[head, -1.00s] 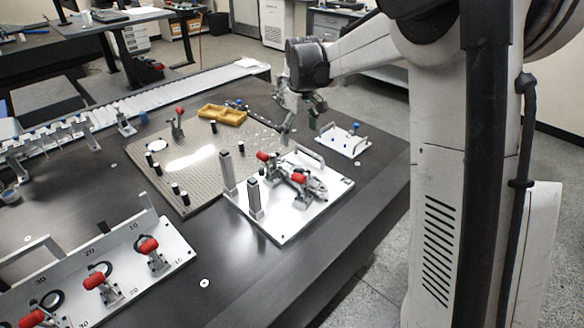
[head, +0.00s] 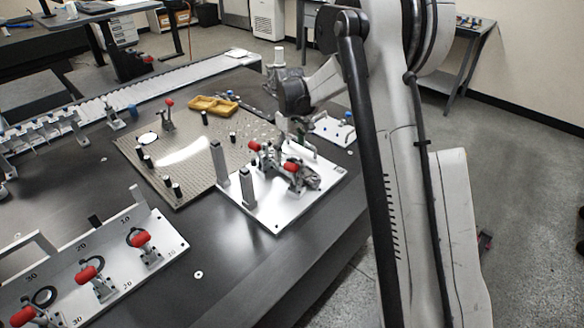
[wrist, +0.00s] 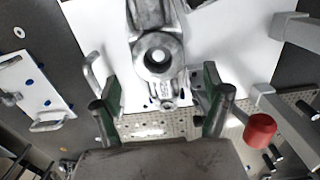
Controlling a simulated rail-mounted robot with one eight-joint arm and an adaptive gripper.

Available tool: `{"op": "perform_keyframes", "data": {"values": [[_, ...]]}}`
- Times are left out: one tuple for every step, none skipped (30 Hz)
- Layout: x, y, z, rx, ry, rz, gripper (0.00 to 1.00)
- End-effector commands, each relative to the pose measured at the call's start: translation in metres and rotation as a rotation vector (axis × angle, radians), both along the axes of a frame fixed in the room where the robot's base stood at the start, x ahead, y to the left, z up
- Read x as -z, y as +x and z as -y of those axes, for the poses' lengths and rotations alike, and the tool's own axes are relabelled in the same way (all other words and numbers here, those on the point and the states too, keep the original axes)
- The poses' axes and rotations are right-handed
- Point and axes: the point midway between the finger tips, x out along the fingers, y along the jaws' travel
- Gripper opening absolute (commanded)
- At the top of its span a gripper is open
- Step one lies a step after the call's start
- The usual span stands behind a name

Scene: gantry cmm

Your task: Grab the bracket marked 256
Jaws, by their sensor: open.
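A grey metal bracket (wrist: 158,60) with a round bore lies on the white fixture plate (wrist: 90,18), centred ahead of my fingers in the wrist view. Small marks on its near end are too blurred to read as 256. In the head view the grey bracket (head: 309,178) is partly hidden by the red-handled clamps on the white plate (head: 268,215). My gripper (wrist: 160,112) is open, its two green-padded fingers to either side of the bracket's near end, with nothing gripped. In the head view my gripper (head: 297,132) is over the plate's back edge, partly hidden.
Red-handled clamps (head: 292,166) and two upright grey posts (head: 246,186) stand on the plate. A red clamp tip (wrist: 260,130) is right of my fingers. A smaller white plate (wrist: 40,85) is at left. A perforated board (head: 160,165) and yellow tray (head: 213,105) lie beyond.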

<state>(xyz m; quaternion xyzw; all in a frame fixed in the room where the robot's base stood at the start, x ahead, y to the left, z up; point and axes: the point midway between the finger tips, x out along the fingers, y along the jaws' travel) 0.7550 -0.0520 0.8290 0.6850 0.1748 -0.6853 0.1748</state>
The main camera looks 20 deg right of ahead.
Motion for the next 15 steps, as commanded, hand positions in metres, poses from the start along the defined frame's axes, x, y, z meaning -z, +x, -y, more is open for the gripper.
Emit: {"op": "perform_keyframes", "data": {"values": [[0.002, 0.0, 0.0, 0.0, 0.0, 0.0, 0.8], [0.003, 0.0, 0.0, 0.0, 0.0, 0.0, 0.8], [0.004, 0.0, 0.0, 0.0, 0.0, 0.0, 0.8], [0.006, -0.001, 0.0, 0.0, 0.0, 0.0, 0.8], [0.007, -0.001, 0.001, 0.0, 0.0, 0.0, 0.8], [0.01, -0.001, 0.001, 0.0, 0.0, 0.0, 0.8], [0.013, -0.002, 0.002, 0.0, 0.0, 0.0, 0.8], [0.016, -0.002, 0.002, 0.0, 0.0, 0.0, 0.8], [0.021, -0.003, 0.003, 0.0, 0.0, 0.0, 0.8], [0.026, -0.004, 0.004, 0.0, 0.0, 0.0, 0.8], [0.03, -0.005, 0.004, 0.0, 0.0, 0.0, 0.8], [0.036, -0.005, 0.005, 0.0, 0.0, 0.0, 0.8], [0.041, -0.005, 0.005, 0.0, 0.0, 0.0, 0.8], [0.045, -0.005, 0.005, 0.0, 0.0, 0.0, 0.8], [0.049, -0.005, 0.005, 0.0, 0.0, 0.0, 0.8]]}}
